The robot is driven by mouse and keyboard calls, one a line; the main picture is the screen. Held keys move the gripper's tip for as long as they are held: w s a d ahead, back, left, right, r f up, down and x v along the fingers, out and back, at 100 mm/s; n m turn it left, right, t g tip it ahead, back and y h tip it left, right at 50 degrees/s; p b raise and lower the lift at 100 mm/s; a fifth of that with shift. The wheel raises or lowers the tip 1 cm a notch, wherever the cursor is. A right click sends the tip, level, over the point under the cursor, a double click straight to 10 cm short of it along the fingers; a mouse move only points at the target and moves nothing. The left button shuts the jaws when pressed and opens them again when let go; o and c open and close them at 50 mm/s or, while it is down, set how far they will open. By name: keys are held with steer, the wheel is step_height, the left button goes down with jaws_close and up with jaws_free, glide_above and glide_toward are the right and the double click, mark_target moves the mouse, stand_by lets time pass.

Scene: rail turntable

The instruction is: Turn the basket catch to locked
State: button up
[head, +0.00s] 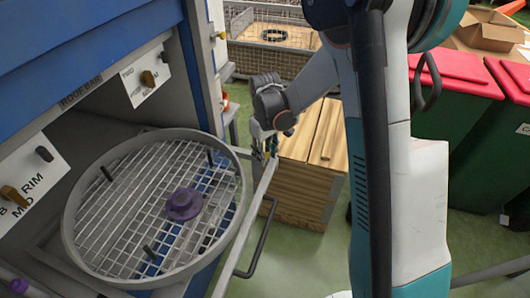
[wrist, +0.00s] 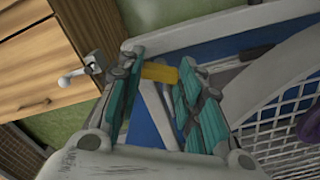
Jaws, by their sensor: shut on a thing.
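The round basket (head: 70,205) has a grey rim and a wire mesh floor with a purple hub (head: 184,204). It sits on a pulled-out grey frame with a black handle (head: 262,240). My gripper (head: 265,146) is at the far right corner of this frame. In the wrist view my gripper's teal fingers (wrist: 155,85) stand on both sides of a short yellow tab, which looks like the basket catch (wrist: 160,72). They are shut on it. In the head view my fingers hide the catch. I cannot read its locked or unlocked marking.
A wooden crate (head: 312,165) stands close behind my gripper. The blue cabinet (head: 80,40) with labelled pegs is at the left. A wire cage (head: 270,62) is at the back, and bins with red lids (head: 455,72) are at the right. Green floor is open in front of the crate.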

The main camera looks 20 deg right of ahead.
steer(key=m, duration=0.6)
steer(key=shift+m, duration=0.3)
steer(key=m, duration=0.5)
steer(key=shift+m, duration=0.3)
steer(key=o, duration=1.1)
steer(key=shift+c, duration=0.2)
step_height(320, 180, up, 12)
